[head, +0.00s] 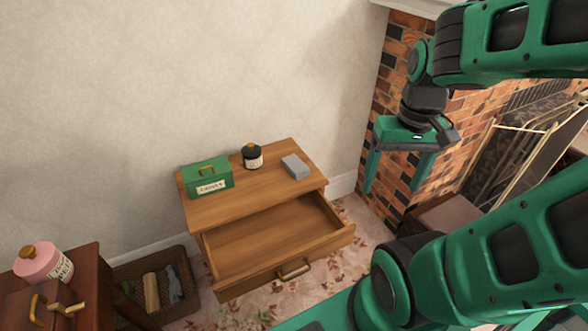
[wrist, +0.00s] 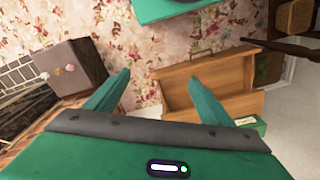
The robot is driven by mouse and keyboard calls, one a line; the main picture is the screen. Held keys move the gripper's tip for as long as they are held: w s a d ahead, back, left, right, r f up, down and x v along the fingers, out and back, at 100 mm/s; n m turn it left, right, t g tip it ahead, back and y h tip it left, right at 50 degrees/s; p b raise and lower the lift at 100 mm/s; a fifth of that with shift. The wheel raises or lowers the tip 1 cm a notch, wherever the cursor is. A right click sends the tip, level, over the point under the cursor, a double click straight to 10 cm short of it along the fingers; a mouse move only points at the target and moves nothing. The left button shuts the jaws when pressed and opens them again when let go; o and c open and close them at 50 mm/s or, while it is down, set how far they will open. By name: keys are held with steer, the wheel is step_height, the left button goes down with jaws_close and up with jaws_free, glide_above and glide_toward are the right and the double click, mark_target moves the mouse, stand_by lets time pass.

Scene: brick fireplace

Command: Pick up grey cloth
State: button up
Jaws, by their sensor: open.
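A small grey folded block (head: 295,166), which looks like the grey cloth, lies on the right part of the wooden cabinet top (head: 240,184) in the head view. My gripper (head: 391,187) is open and empty, pointing down in front of the brick fireplace, to the right of the grey block and apart from it. In the wrist view my gripper (wrist: 159,76) has its fingers spread, with nothing between them. I cannot make out the grey block in the wrist view.
The cabinet's drawer (head: 292,268) is pulled open and looks empty. A green box (head: 207,181) and a dark jar (head: 252,156) share the cabinet top. A basket (head: 190,290) holds several items, one greyish. A pink jar (head: 43,265) stands at left. The brick fireplace (head: 392,75) is at right.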

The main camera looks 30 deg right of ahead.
steer(key=w+a+f+n+t+y, duration=0.2)
steer(key=w+a+f+n+t, duration=0.15)
steer(key=w+f, duration=0.45)
steer(key=w+a+f+n+t+y, duration=0.2)
steer(key=w+f+n, duration=0.2)
steer(key=w, duration=0.8)
steer(key=w+a+f+n+t+y, duration=0.2)
steer(key=w+a+f+n, duration=0.15)
steer(key=w+f, duration=0.45)
steer(key=m+t+h, duration=0.5)
steer(key=t, duration=0.1)
glide_toward(298, 166)
steer(key=shift+w+a, duration=0.1)
steer(key=shift+w, duration=0.35)
steer(key=shift+w+f, duration=0.15)
steer(key=x, duration=0.4)
steer(key=shift+w, duration=0.15)
steer(key=shift+x, duration=3.05)
steer(key=shift+f, duration=0.2)
steer(key=c, duration=1.1)
